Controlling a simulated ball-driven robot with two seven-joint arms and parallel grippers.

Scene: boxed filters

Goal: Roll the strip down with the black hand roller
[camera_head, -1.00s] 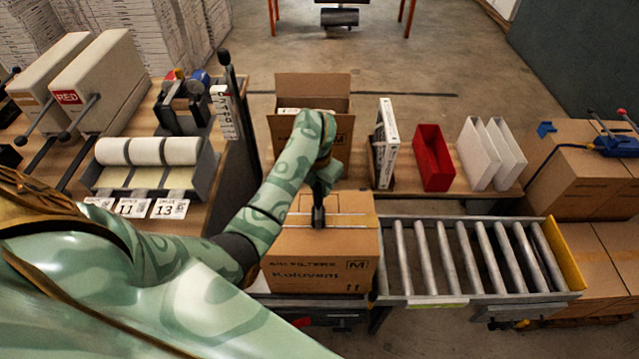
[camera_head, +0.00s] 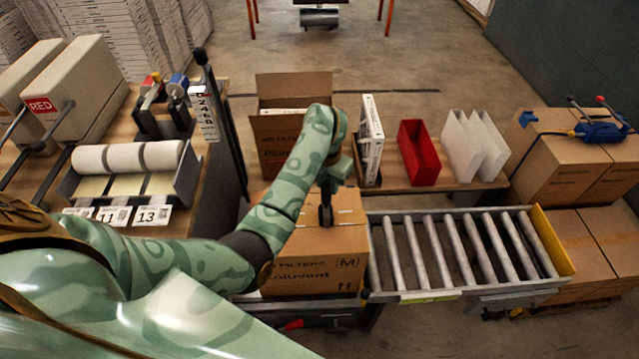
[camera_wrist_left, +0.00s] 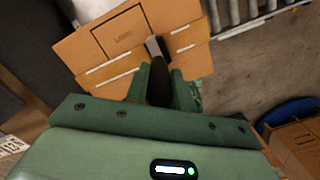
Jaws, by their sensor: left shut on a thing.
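My left gripper (camera_head: 335,176) is shut on the black hand roller (camera_head: 326,212), which points down at the top of a closed cardboard box (camera_head: 318,266). In the left wrist view the roller's dark handle (camera_wrist_left: 158,84) sits between the two green fingers, and its head reaches the box top near the seam. The strip (camera_wrist_left: 122,70) appears as a brown band between pale lines across the box top; the roller covers part of it. Whether the roller presses on the strip I cannot tell. My right gripper is not in view.
The box stands at the left end of a roller conveyor (camera_head: 455,250). Behind it are an open carton (camera_head: 290,90), white filters (camera_head: 368,140) and a red bin (camera_head: 418,153) on a low shelf. A bench with label rolls (camera_head: 128,157) and a dark post (camera_head: 226,120) stand left.

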